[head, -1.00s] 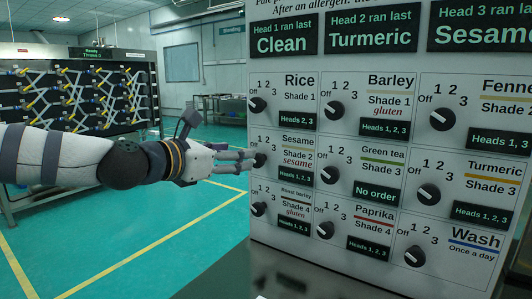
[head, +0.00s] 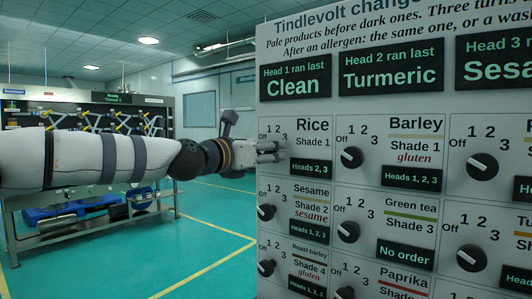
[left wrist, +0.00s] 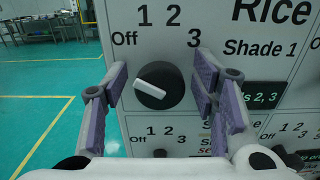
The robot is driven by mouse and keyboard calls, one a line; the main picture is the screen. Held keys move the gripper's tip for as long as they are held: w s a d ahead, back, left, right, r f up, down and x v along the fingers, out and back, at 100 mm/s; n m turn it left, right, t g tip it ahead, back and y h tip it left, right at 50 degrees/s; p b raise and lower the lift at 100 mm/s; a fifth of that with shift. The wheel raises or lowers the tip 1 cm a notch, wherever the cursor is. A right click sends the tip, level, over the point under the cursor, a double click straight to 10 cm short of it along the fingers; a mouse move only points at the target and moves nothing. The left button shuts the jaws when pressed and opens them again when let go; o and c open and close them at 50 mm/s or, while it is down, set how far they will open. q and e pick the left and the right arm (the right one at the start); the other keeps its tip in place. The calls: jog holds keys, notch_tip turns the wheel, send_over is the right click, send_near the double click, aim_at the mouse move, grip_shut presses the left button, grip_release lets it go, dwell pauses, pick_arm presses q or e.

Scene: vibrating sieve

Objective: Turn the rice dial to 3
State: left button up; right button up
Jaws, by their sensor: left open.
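The rice dial (left wrist: 160,86) is a round black knob with a white pointer, at the top left of the panel under the Rice label. Its pointer is aimed left and slightly up, toward Off; the 1, 2 and 3 marks run over its top to the right. My left gripper (head: 278,151) is in front of the dial and hides it in the head view. In the left wrist view its purple-padded fingers are open, one on each side of the dial, with gaps between pads and knob. My right gripper is out of view.
The sesame dial (head: 266,212) is directly below, and the barley dial (head: 351,157) is to the right on the same panel. A rack (head: 110,115) with yellow-handled parts stands behind my left arm. The green floor (head: 215,225) left of the panel is clear.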

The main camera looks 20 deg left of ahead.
pick_arm(q)
jog(key=c, duration=1.1)
jog(key=shift+c, duration=0.2)
jog(key=m, duration=0.4)
jog(key=shift+s+m, duration=0.1)
jog(key=shift+m, duration=0.2)
jog(key=m+p, duration=0.1)
jog(key=m, duration=0.4)
jog(key=shift+d+f+m, duration=0.1)
jog(key=shift+d+m, duration=0.05)
jog(key=shift+m, duration=0.15)
jog(key=m, duration=0.3)
jog(key=shift+m, duration=0.3)
jog(key=m, duration=0.3)
jog(key=shift+f+m, duration=0.1)
jog(key=shift+m, duration=0.2)
jog(key=m, duration=0.6)
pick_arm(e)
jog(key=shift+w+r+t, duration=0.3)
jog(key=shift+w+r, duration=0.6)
pick_arm(q)
jog(key=shift+m, duration=0.4)
